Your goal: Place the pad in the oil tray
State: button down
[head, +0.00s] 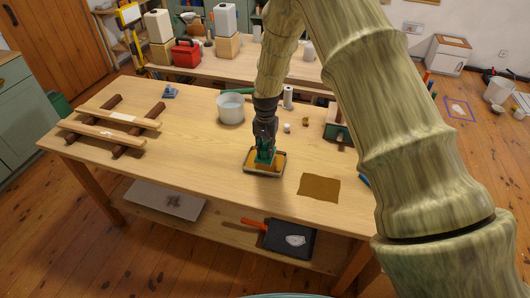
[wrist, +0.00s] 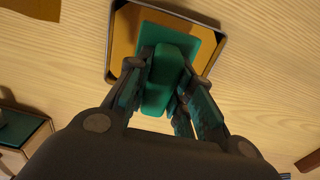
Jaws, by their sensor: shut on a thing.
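The pad (wrist: 164,82) is green, with a raised grip block on a flat base. It also shows in the head view (head: 265,156), partly hidden by the fingers. My gripper (wrist: 161,72) is shut on the grip block; in the head view my gripper (head: 265,146) points down at the tray. The oil tray (head: 262,172) is a shallow rectangular tray with a thin rim and amber oil inside. In the wrist view the pad's base overlaps the oil tray (wrist: 123,35), and its near part reaches the rim. I cannot tell whether the pad touches the oil.
A brown sheet (head: 319,187) lies right of the tray. A white pot (head: 230,108) stands behind it, and a green-sided box (head: 339,131) is at the back right. Wooden slats (head: 105,133) lie at the left. The table between slats and tray is clear.

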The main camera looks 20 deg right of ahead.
aim_at(265, 155)
jog(key=shift+s+a+f+p, duration=0.1)
jog(key=shift+f+p, duration=0.25)
jog(key=shift+p, duration=0.05)
jog(key=shift+f+p, duration=0.55)
jog(key=shift+f, duration=0.75)
jog(key=shift+f, duration=0.2)
jog(key=c, duration=1.3)
grip_release()
jog(key=shift+o, duration=0.2)
jog(key=shift+r, duration=0.1)
jog(key=shift+r+b, duration=2.25)
jog(key=shift+r, duration=3.85)
